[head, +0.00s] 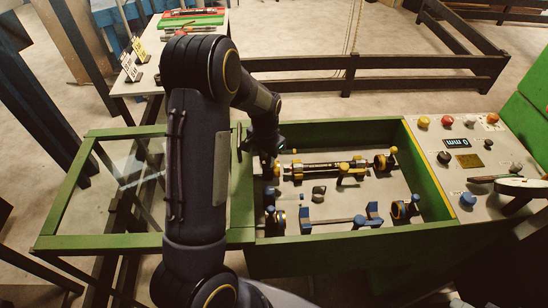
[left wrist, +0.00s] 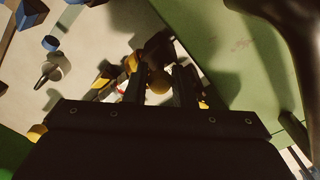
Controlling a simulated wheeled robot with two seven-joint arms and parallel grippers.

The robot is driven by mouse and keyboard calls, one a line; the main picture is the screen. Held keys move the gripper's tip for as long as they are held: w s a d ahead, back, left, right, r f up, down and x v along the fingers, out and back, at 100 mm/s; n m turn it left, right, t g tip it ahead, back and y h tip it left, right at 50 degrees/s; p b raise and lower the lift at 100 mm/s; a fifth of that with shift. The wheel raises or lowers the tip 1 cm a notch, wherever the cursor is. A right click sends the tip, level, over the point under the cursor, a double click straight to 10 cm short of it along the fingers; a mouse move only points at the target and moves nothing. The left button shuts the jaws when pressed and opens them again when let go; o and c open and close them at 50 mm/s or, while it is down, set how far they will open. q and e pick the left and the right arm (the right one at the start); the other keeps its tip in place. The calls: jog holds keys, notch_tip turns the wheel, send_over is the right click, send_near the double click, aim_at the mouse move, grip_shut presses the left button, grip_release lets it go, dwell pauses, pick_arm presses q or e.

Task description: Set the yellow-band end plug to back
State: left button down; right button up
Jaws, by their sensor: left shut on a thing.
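The yellow-band fixture (head: 322,168) lies along the back of the green-walled crimper bed, with a hose-like bar across it. Yellow parts sit at its left end (head: 277,171), and a yellow-ringed dark plug with a yellow knob (head: 393,150) is at its right end. My left gripper (head: 267,160) reaches down at the left end, partly hiding it. The dark part behind the knob is in shadow. My right gripper is not in view.
A blue-band fixture (head: 338,222) lies in front, with a small dark knob (head: 319,190) between the two. Green walls (head: 428,170) enclose the bed. A control panel (head: 460,145) with buttons and a handwheel stands right. A glass-topped green frame (head: 95,240) is left.

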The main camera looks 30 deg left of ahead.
pick_arm(q)
jog(key=c, duration=1.2)
grip_release()
jog(key=shift+s+a, duration=0.2)
jog(key=shift+a, duration=0.1)
jog(key=shift+c, duration=0.2)
jog(key=shift+w+r, duration=0.1)
jog(key=shift+r, duration=0.1)
notch_tip(320, 180, up, 7)
jog(key=shift+b, duration=0.45)
jog(key=shift+r, duration=0.25)
